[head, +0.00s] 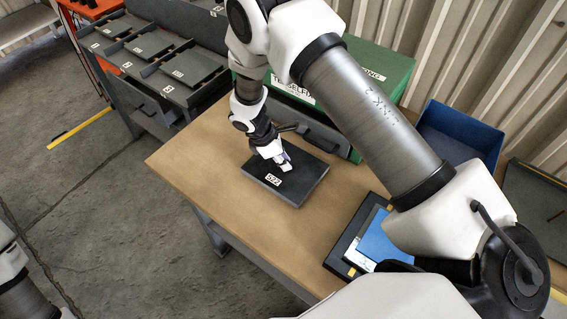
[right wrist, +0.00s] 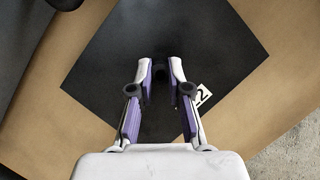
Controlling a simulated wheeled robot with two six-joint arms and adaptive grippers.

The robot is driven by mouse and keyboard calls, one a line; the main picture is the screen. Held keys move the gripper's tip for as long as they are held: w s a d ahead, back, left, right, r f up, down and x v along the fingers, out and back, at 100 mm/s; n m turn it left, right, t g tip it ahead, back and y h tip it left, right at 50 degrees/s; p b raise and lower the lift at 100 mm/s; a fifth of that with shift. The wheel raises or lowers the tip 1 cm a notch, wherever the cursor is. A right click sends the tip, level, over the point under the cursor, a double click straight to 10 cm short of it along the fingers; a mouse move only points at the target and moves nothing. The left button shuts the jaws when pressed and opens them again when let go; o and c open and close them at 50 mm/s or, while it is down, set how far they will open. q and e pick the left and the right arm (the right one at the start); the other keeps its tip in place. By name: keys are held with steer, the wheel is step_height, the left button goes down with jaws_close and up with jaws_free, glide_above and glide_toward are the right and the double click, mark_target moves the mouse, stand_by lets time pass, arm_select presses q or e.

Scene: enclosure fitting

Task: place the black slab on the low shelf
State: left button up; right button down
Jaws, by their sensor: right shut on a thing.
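The black slab (head: 308,182) lies on or just above the tan table top; I cannot tell if there is a gap. It is flat and square, with a small white number label near its front edge. My right gripper (head: 283,165) is over its top and shut on it. In the right wrist view the two fingers (right wrist: 161,72) stand on either side of a small dark knob at the middle of the slab (right wrist: 115,60). A grey low shelf (head: 262,268) shows partly under the table's front edge. My left gripper is out of view.
The wooden table (head: 190,150) has free room left of the slab. A green case (head: 385,68) stands behind. A black tray with a blue panel (head: 378,240) lies to the right, and a blue bin (head: 460,130) behind it. A grey rack (head: 170,70) with several labelled slabs stands back left.

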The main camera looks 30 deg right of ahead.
steer(key=c, duration=1.1)
jaws_free()
